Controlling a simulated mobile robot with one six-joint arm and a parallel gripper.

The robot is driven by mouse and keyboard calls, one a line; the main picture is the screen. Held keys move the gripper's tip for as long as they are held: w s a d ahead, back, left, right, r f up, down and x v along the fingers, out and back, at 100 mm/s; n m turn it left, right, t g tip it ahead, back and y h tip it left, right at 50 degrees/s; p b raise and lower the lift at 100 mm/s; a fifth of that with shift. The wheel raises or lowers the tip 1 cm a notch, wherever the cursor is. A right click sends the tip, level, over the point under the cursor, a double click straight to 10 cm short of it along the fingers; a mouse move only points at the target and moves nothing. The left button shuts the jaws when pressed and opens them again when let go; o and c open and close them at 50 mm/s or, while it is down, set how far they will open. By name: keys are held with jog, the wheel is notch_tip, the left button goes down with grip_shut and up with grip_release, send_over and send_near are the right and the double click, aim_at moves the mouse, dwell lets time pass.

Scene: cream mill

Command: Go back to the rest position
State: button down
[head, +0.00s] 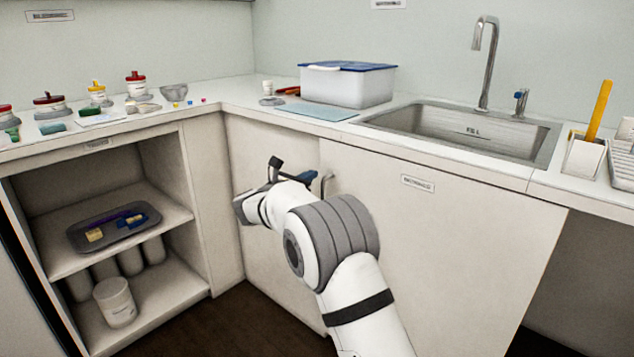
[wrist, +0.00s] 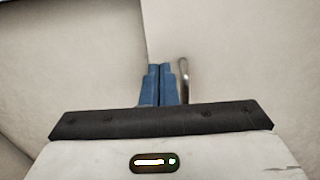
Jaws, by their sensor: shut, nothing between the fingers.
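My gripper (wrist: 160,72) shows in the wrist view with its two blue fingers side by side and touching, nothing between them. In the head view my gripper (head: 312,178) is in front of the cream cabinet doors below the counter, close to a curved metal door handle (head: 327,184). The handle (wrist: 184,80) also shows just right of the fingers in the wrist view. I cannot tell whether the fingers touch it. The cabinet door (head: 440,230) behind looks closed.
The counter above holds a lidded box (head: 347,88), a sink (head: 465,132) with a tap, and several small jars at left. An open shelf unit at left holds a grey tray (head: 80,238) and a white tub (head: 115,302). Dark floor (head: 245,325) is free below.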

jog(key=w+a+p+v, duration=0.1)
jog(key=p+v, duration=0.1)
jog(key=v, duration=0.8)
jog(key=s+d+r+n+y+p, duration=0.1)
jog(key=d+r+n+y+p, duration=0.3)
jog(key=r+n, duration=0.35)
jog(key=s+d+r+n+y+p, duration=0.1)
jog(key=d+r+n+y+p, duration=0.1)
jog(key=r+n+y+p, duration=0.35)
jog(key=s+d+r+n+y+p, duration=0.1)
jog(key=d+r+n+y+p, duration=0.2)
jog(key=r+n+p, duration=0.5)
jog(key=s+d+r+n+g+p, duration=0.1)
jog(key=s+d+n+g+p, duration=0.3)
jog(key=s, duration=0.8)
jog(key=s+d+r+n+g+h+p, duration=0.1)
jog(key=s+d+n+g+p, duration=0.3)
jog(key=s+d+n, duration=0.5)
jog(key=s+d+r+n+g+h+p, duration=0.1)
jog(key=s+d+n+g+p, duration=0.3)
jog(key=s+n, duration=0.5)
jog(key=s+d+r+p, duration=0.1)
jog(key=s+d+p, duration=0.1)
jog(key=s, duration=0.5)
jog(key=shift+s+d, duration=0.25)
jog(key=shift+s, duration=0.05)
jog(key=shift+r, duration=0.2)
